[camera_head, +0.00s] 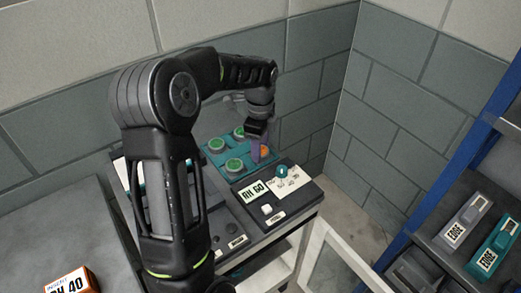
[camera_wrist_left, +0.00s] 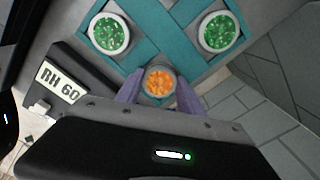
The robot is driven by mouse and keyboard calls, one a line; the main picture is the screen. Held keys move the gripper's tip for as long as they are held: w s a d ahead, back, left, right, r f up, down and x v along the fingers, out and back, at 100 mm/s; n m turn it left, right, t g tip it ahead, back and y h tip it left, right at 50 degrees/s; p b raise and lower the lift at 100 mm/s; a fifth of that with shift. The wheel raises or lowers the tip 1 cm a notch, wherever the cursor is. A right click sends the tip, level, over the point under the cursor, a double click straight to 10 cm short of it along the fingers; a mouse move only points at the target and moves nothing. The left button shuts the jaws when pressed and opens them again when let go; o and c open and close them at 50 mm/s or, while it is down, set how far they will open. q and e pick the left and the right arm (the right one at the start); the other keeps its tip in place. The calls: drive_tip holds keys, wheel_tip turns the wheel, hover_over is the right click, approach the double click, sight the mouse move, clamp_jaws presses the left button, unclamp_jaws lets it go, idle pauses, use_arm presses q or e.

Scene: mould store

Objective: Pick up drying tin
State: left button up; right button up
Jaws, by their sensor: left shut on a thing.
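A round drying tin with orange beads (camera_wrist_left: 159,84) sits at the near corner of a teal divided tray (camera_wrist_left: 157,37). In the head view this tin (camera_head: 264,151) is partly hidden by my fingers. My left gripper (camera_head: 258,152) reaches down from above. In the left wrist view its two purple fingers (camera_wrist_left: 159,92) are shut on the orange tin, one on each side. I cannot tell whether the tin is clear of the tray. Other tins with green beads (camera_head: 234,165) stand in the tray. My right gripper is out of view.
A wall is close behind. A blue rack (camera_head: 461,147) with EDGE blocks (camera_head: 464,220) stands right.

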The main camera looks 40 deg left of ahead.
use_arm(q)
wheel_tip(320, 180, up, 10)
drive_tip(key=shift+b, duration=0.4)
drive_tip(key=shift+r, duration=0.1)
idle(0.5)
